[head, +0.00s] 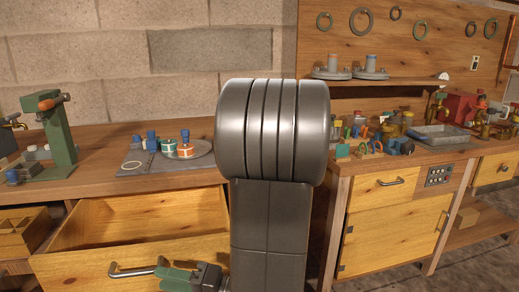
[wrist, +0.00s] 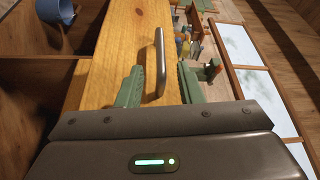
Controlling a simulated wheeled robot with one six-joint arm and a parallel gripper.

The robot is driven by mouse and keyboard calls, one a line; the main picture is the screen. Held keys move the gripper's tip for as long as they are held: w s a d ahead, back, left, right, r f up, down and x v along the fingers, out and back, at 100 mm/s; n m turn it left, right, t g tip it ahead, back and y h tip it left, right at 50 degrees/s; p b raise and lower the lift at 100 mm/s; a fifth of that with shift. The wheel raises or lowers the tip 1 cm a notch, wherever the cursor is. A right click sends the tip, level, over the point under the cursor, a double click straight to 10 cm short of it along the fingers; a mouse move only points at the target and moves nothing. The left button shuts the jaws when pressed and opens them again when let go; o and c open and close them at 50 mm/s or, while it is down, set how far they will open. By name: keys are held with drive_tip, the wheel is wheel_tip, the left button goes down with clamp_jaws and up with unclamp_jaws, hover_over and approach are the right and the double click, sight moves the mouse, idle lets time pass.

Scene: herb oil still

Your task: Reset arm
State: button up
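My gripper (wrist: 160,70) is open, with its two green fingers apart. In the wrist view, the metal handle (wrist: 160,48) of the wooden drawer lies between the fingers, with a visible gap on each side. In the head view, my gripper (head: 176,277) is low at the bottom edge, beside the right end of the drawer handle (head: 135,270). The drawer (head: 85,272) is pulled open below the left bench. A blue cup-like thing (wrist: 55,11) shows inside in the wrist view. My arm hides the middle of the head view.
The left bench (head: 100,180) carries a green press (head: 58,135) and a grey tray (head: 135,160) with small spools. The right bench (head: 345,168) is crowded with small bottles, fittings and a metal pan (head: 440,135). Rings hang on the wooden board (head: 340,45) above.

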sight(140, 271)
drive_tip(key=shift+w+a+r, duration=0.1)
drive_tip(key=shift+w+a, duration=0.1)
drive_tip(key=shift+a, duration=0.95)
drive_tip(key=shift+w+a+r, duration=0.1)
drive_tip(key=shift+w+a, duration=0.05)
drive_tip(key=shift+a, duration=0.95)
drive_tip(key=shift+w+a+r, duration=0.1)
drive_tip(key=shift+w+a, duration=0.1)
drive_tip(key=shift+a, duration=0.95)
drive_tip(key=shift+f, duration=0.1)
